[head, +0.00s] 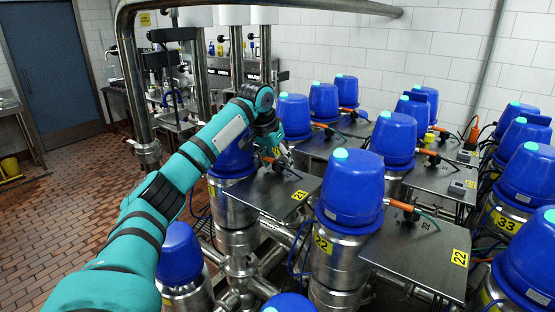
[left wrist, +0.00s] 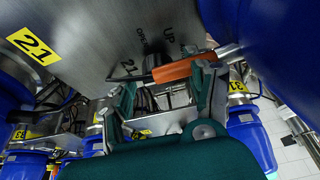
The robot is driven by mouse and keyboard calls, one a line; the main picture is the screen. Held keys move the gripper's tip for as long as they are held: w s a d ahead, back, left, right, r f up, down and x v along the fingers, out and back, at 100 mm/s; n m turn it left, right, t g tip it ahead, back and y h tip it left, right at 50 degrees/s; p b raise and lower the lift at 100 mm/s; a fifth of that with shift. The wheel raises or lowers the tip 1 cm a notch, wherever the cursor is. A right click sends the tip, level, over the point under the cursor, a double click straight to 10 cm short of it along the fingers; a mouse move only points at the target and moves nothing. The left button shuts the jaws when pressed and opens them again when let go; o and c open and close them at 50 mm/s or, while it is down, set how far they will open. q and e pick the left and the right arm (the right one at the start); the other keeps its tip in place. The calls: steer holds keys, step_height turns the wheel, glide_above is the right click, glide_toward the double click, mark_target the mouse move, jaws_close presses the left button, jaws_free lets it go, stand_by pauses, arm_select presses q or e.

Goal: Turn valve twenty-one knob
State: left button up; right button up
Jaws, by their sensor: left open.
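The valve twenty-one plate (head: 262,190) is grey metal with a yellow 21 tag (head: 299,195). In the left wrist view the plate (left wrist: 100,50) fills the upper part, with its 21 tag (left wrist: 33,46) and the printed words OPEN and UP. An orange handle (left wrist: 178,70) with a metal shaft lies along the plate's edge. My left gripper (head: 284,158) is at valve twenty-one, beside its blue cap (head: 236,160), which my arm partly covers. In the left wrist view the gripper (left wrist: 165,95) is open, its fingers apart near the orange handle. I cannot tell whether they touch it. My right gripper is not in view.
Valve twenty-two (head: 349,190) stands close on the right, with its own plate (head: 425,245) and orange handle (head: 401,205). More blue-capped valves fill the right side. Steel pipes (head: 130,70) rise behind my arm.

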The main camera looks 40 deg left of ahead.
arm_select(q)
steer(key=c, duration=1.1)
steer(key=shift+c, duration=0.2)
